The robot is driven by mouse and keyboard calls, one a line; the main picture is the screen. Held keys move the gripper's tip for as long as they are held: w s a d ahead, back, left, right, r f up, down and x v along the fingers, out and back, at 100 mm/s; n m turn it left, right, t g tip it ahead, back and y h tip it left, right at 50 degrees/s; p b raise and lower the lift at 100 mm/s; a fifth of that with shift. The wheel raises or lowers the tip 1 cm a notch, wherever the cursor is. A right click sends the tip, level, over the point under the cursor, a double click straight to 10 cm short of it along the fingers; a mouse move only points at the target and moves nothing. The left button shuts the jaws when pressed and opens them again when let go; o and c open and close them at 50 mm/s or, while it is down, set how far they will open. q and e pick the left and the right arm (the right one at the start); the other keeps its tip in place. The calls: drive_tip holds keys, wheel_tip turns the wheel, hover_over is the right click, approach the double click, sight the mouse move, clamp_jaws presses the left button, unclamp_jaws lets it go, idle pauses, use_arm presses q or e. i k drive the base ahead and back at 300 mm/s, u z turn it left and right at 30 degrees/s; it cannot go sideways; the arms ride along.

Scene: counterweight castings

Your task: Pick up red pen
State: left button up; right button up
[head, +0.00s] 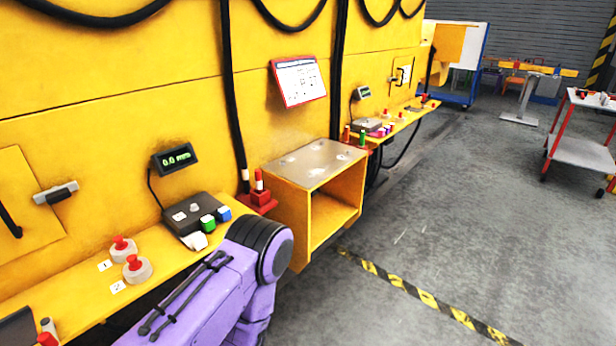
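No thing in view is clearly a red pen. A small upright red thing with a pale band (259,181) stands in a red base (257,202) beside the yellow open box, and may be a pen or marker. A smaller upright red thing (346,135) stands farther along, near a green one (362,138); both are too small to identify. Neither of my grippers is in view. A purple arm link of mine (215,290) fills the bottom centre and hides part of the near shelf.
A yellow shelf (75,294) along the yellow wall carries red push buttons (122,246) and a dark control box (190,212). A yellow box (318,215) with a metal top juts out. The grey floor at right is open; a cart (582,150) stands far right.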

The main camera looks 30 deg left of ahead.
sight(258, 178)
drive_tip(key=z, duration=0.05)
drive_tip(key=i, duration=0.85)
drive_tip(key=u, duration=0.9)
drive_tip(key=i, duration=0.65)
drive_tip(key=u, duration=0.65)
